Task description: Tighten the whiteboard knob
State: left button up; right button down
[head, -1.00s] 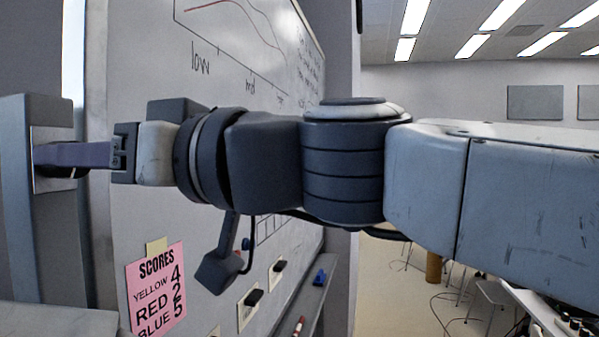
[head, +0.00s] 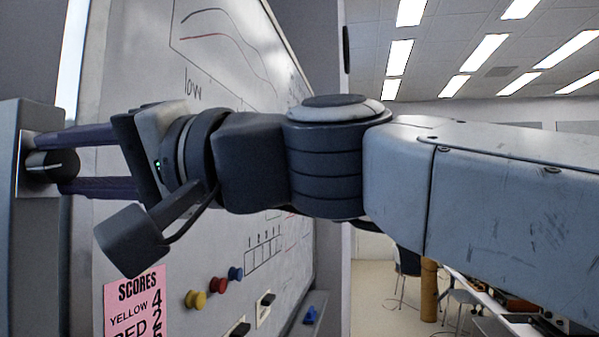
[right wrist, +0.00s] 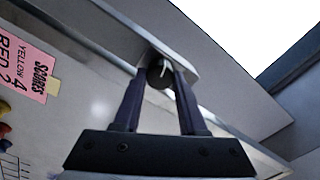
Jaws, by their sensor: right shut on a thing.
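The whiteboard knob (head: 46,165) is small, dark and round. It sits on a light metal plate on the grey upright at the far left of the head view. My right gripper (head: 60,162) reaches it from the right, with one purple finger above and one below, shut on the knob. In the right wrist view, the knob (right wrist: 158,74) shows between the two fingertips (right wrist: 163,78), with a pale line on its face. The whiteboard (head: 150,100) stands behind the arm. My left gripper is not in view.
A pink score sheet (head: 135,302) hangs on the board below my right wrist. Yellow (head: 195,299), red (head: 217,285) and blue (head: 236,273) round pieces are beside it. A blue object (head: 310,315) lies on the board's ledge. Open floor and desks are at the right.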

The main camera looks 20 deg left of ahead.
jog(key=shift+f+m, duration=0.1)
jog(key=shift+m, duration=1.6)
jog(key=shift+c, duration=2.3)
grip_release()
jog(key=d+b, duration=0.3)
jog(key=d, duration=0.4)
jog(key=shift+w+d, duration=0.25)
jog(key=shift+w, duration=0.15)
